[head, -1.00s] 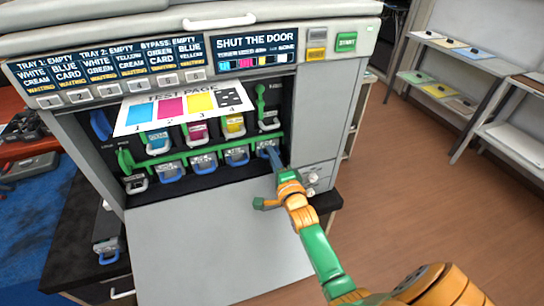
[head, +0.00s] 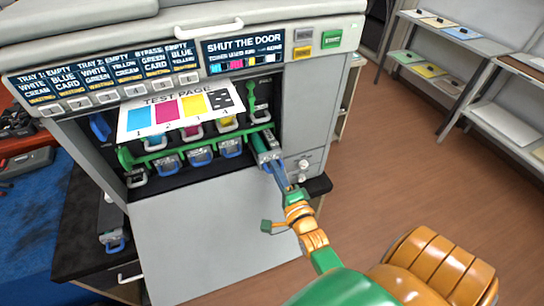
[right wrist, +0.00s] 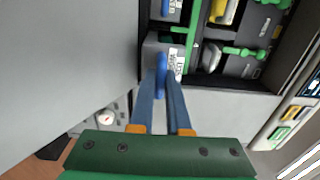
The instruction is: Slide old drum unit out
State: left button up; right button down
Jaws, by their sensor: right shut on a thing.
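The drum unit (head: 265,145) at the right end of the lower row is a dark grey block with a pale label and a blue handle (right wrist: 162,75). It sticks partly out of the front of the printer, its back end still inside the bay. My right gripper (head: 276,169) is shut on that blue handle. The right wrist view shows its two blue fingers (right wrist: 163,82) on either side of the handle. Several other drum units, such as one in the lower row (head: 200,156), sit in their slots. My left gripper is not in view.
The open door panel (head: 215,235) hangs below the bay. A green bar (head: 195,145) runs across above the lower row. A test page (head: 178,110) lies over the upper cartridges. A blue-handled unit (head: 111,225) lies on the black surface at left. Shelves (head: 440,75) stand at right.

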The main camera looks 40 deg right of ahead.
jog(key=p+v, duration=0.2)
jog(key=v, duration=0.8)
jog(key=shift+s, duration=0.15)
jog(key=shift+c, duration=2)
grip_release()
jog(key=shift+a, duration=0.1)
jog(key=shift+p, duration=0.4)
jog(key=v, duration=0.7)
jog(key=shift+p, duration=0.3)
